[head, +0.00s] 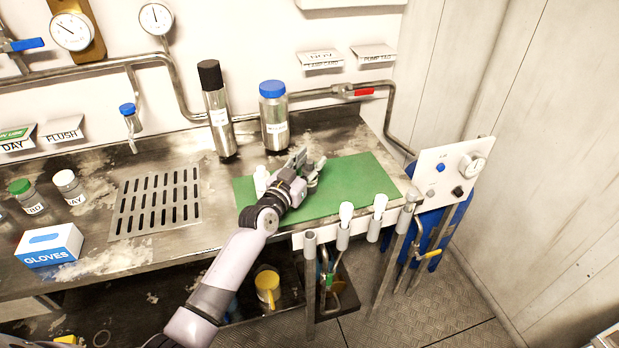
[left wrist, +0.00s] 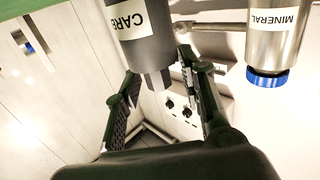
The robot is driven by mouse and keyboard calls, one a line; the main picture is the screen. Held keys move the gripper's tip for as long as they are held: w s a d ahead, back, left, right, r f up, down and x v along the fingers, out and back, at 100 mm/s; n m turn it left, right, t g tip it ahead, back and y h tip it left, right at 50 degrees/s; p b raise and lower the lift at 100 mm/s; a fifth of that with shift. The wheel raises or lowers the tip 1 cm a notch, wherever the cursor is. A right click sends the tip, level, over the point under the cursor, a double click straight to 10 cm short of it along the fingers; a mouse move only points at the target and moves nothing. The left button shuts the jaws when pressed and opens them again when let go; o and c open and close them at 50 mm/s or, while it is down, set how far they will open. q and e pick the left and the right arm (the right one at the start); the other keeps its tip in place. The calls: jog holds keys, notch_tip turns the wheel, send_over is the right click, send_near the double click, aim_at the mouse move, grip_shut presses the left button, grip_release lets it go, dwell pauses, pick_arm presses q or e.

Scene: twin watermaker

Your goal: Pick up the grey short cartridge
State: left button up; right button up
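The grey short cartridge (left wrist: 140,50) shows in the left wrist view, which is upside down. It is a dark grey cylinder with a white label reading CARB and a narrower stub at its end. My left gripper (left wrist: 158,98) is open, with a finger on each side of that stub. I cannot tell whether either finger touches it. In the head view my left gripper (head: 308,165) is over the green mat (head: 355,185), and it largely hides the cartridge. My right gripper is not in view.
The steel MINERAL canister (head: 275,122) with a blue cap stands just behind, and a tall black-capped cylinder (head: 218,120) stands left of it. A small white item (head: 261,181) is beside my gripper. White-topped tubes (head: 345,222) stand at the bench's front edge. The mat's right part is clear.

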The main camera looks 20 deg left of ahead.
pick_arm(q)
grip_shut()
dwell(0.6)
